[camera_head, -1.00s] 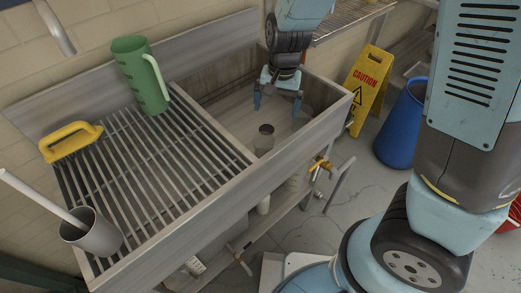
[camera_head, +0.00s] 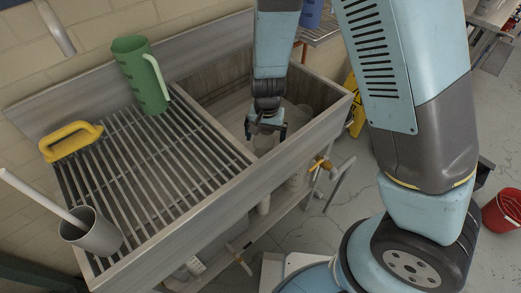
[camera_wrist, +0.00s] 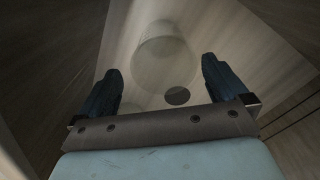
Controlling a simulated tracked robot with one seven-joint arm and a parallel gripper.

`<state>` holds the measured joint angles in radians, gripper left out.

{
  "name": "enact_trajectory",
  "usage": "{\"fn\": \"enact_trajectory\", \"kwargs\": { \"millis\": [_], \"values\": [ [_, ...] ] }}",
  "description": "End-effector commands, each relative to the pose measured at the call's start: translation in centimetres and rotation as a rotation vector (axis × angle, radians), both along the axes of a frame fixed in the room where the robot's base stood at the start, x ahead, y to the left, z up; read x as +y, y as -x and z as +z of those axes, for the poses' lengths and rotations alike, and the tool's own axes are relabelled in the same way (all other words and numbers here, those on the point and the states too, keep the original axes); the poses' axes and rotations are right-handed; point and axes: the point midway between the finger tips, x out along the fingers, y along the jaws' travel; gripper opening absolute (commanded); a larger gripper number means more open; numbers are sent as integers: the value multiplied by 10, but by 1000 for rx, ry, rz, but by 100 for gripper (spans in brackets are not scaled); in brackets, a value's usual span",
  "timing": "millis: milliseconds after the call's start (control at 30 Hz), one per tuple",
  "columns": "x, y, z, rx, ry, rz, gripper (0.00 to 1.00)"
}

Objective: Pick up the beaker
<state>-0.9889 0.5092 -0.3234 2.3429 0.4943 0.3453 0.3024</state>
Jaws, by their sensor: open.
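The steel sink (camera_head: 215,210) has a raised front wall near the beaker. A slatted drainboard on the left carries a green jug (camera_head: 143,75), a yellow brush (camera_head: 70,140) and a grey cup (camera_head: 98,238) with a rod. A dark round spot (camera_wrist: 177,96) marks the basin floor.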

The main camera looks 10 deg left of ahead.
Motion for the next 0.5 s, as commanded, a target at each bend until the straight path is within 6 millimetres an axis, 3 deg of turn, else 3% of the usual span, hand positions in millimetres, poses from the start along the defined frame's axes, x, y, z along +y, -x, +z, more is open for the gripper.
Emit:
{"fn": "enact_trajectory", "kwargs": {
  "millis": [167,500],
  "values": [
    [0,0,-7,0,1,-1,100],
    [4,-1,-46,1,1,-2,100]
  ]
}}
